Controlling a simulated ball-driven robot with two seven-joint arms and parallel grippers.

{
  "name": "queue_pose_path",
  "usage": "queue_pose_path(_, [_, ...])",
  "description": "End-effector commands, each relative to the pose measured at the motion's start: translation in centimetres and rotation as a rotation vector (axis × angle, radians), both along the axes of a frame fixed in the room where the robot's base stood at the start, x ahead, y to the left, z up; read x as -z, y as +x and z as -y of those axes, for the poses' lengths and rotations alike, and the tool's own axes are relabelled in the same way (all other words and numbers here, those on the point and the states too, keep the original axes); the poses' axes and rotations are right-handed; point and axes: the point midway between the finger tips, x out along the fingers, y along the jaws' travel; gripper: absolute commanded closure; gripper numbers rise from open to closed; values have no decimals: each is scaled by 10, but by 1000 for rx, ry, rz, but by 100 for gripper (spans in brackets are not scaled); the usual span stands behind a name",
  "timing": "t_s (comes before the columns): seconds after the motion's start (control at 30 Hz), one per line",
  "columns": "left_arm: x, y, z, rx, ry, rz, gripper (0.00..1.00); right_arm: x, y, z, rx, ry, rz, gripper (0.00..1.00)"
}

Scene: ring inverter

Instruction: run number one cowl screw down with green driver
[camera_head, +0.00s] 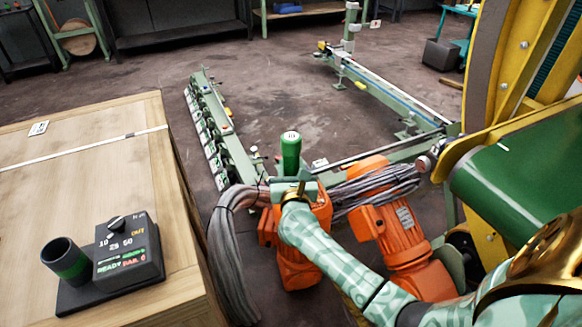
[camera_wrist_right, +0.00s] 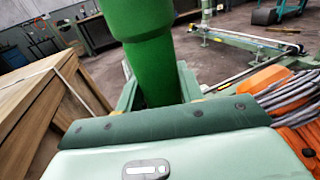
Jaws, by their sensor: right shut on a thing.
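The green driver (camera_head: 290,152) stands about upright in my right gripper (camera_head: 291,180), which is shut on it. In the right wrist view the driver (camera_wrist_right: 150,55) fills the upper middle, between the fingers of the gripper (camera_wrist_right: 155,95). In the head view the gripper is above an orange motor housing (camera_head: 297,250), near a bundle of grey cables. The driver's lower end is hidden behind the gripper and arm. I cannot make out the number one cowl screw in either view. My left gripper is not in view.
A wooden crate (camera_head: 90,165) at left bears a black control box (camera_head: 128,248) with a dial and a dark cup (camera_head: 66,262). Grey cables (camera_head: 230,265) hang by the crate.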

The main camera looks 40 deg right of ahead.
Motion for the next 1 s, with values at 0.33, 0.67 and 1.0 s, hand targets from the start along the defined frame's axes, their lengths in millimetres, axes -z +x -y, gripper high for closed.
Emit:
queue_pose_path(0.33, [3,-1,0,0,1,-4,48,3,1,0,0,-3,4,92])
queue_pose_path(0.67, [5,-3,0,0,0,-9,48,7,1,0,0,-1,4,92])
queue_pose_path(1.0, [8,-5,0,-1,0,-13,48,12,0,0,0,-1,3,92])
